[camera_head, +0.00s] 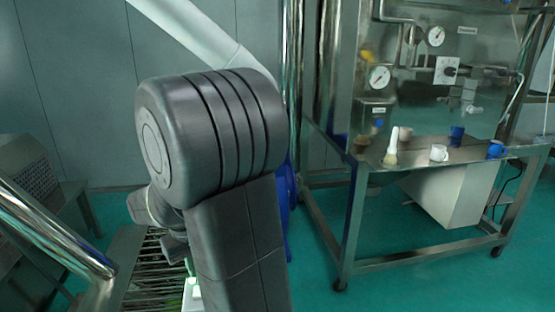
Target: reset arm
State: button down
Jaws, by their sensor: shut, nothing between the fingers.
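My arm fills the left middle of the head view, with a large dark grey ribbed joint and a thick link running down to the bottom edge. My gripper (177,249) shows only as a small dark part low behind this joint. It is shut with nothing in it. Its fingertips are mostly hidden by the arm.
A steel machine table (430,165) on wheels stands at the right, bearing a brush (391,148), a white cup (438,153) and blue pieces (496,149). Gauges are on the panel behind. Steel rails (50,228) and a slatted rack (150,270) lie at the lower left. Green floor is clear between.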

jog(key=shift+f+b, duration=1.95)
jog(key=shift+f, duration=0.8)
jog(key=shift+r, duration=0.1)
